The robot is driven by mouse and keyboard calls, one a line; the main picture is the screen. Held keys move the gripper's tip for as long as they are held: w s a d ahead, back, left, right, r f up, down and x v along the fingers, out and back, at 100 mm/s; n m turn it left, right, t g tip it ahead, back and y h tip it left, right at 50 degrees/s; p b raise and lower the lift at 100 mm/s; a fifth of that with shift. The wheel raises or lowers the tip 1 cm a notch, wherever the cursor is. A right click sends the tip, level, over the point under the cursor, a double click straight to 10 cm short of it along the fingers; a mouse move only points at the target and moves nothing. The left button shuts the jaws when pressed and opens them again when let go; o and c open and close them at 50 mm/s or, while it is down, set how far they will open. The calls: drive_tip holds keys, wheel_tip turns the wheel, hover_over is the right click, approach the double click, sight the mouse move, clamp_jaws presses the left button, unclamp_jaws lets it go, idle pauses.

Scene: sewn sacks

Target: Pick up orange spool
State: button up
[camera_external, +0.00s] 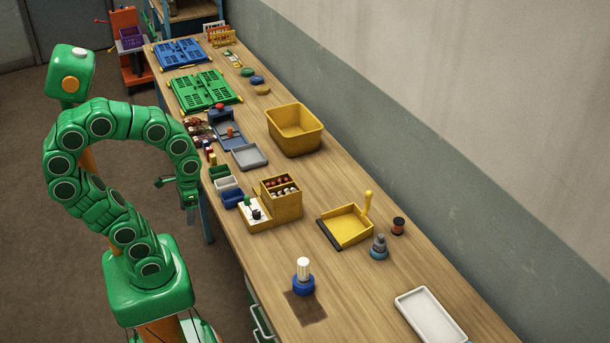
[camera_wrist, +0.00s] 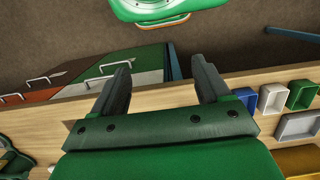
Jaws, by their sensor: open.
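A small spool (camera_external: 398,226) with dark ends and a reddish-orange middle stands upright on the workbench (camera_external: 300,240), right of the yellow dustpan. It looks like the orange spool; it is not visible in the wrist view. My gripper (camera_external: 176,193) is at the bench's left edge, far from the spool. In the wrist view my gripper (camera_wrist: 160,66) shows two dark fingers spread apart with nothing between them, above the bench edge and drawer fronts.
A yellow dustpan (camera_external: 346,226) and a grey-blue stacked cone (camera_external: 378,247) stand close to the spool. A yellow bin (camera_external: 294,130), a yellow box with a rack (camera_external: 281,197), a blue-based white bottle (camera_external: 303,277) and a white tray (camera_external: 428,316) also occupy the bench. The wall runs behind.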

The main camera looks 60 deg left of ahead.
drive_tip(key=w+a+r+n+y, duration=0.2)
drive_tip(key=w, duration=0.9)
drive_tip(key=w+a+r+n+t+y, duration=0.1)
drive_tip(key=w+a+r+y, duration=0.15)
drive_tip(key=w, duration=0.85)
drive_tip(key=w+a+r+n+y, duration=0.1)
drive_tip(key=w+r+n+y, duration=0.1)
drive_tip(key=w, duration=0.9)
drive_tip(key=n+t+y, duration=0.4)
drive_tip(key=n+t, duration=0.2)
drive_tip(key=t, duration=0.2)
hover_over(399, 221)
drive_tip(key=s+d, duration=0.3)
drive_tip(key=d, duration=0.1)
wheel_tip(399, 221, down, 13)
drive_tip(key=f, duration=0.7)
drive_tip(key=shift+w+f, duration=0.15)
drive_tip(key=shift+w, duration=0.05)
drive_tip(key=shift+x, duration=3.8)
drive_tip(key=shift+s, duration=0.1)
drive_tip(key=c, duration=1)
